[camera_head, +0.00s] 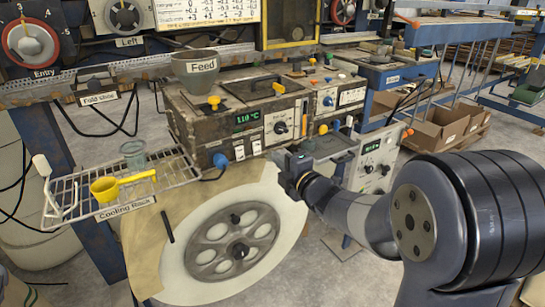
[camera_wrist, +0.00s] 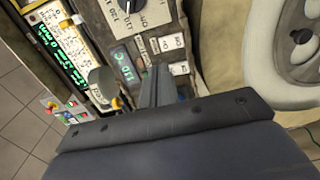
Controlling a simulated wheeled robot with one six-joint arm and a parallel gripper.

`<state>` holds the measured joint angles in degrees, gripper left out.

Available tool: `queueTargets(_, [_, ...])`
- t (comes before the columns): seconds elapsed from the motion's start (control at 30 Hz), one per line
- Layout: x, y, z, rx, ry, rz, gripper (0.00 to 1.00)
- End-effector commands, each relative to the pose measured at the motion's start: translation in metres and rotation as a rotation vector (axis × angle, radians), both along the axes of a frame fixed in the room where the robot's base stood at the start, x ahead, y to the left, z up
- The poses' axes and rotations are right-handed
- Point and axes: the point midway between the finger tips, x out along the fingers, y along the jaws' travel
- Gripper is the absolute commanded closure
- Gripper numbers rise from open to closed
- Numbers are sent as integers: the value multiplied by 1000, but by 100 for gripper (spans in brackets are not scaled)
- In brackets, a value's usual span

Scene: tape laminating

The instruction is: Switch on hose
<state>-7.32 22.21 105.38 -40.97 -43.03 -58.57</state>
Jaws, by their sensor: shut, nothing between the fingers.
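My gripper (camera_head: 291,160) is shut and empty, in front of the lower right part of the worn brown machine (camera_head: 205,110). In the wrist view its dark fingers (camera_wrist: 157,76) point at the machine's front, beside the green temperature display (camera_wrist: 127,68) and two small white labelled switches (camera_wrist: 180,55). In the head view the display (camera_head: 248,118) and the white switches (camera_head: 248,150) are to the left of my gripper. A blue-ended fitting (camera_head: 220,161) is on the machine's lower left. I cannot tell which control belongs to the hose, or whether the fingers touch anything.
A large spoked wheel (camera_head: 236,243) stands below the machine. A wire cooling rack (camera_head: 85,192) at left holds a yellow ladle (camera_head: 105,188) and a clear cup (camera_head: 134,153). A grey Feed funnel (camera_head: 196,68) tops the machine. Cardboard boxes (camera_head: 440,128) are at right.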

Motion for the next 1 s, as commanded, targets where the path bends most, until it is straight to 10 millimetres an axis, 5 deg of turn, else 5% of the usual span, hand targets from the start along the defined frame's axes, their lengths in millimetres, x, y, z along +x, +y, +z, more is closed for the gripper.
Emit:
queueTargets(0.4, [-43, -29, 7, -1, 1, -1, 100])
queueTargets(1.0, [-33, -22, 5, 0, 1, 3, 100])
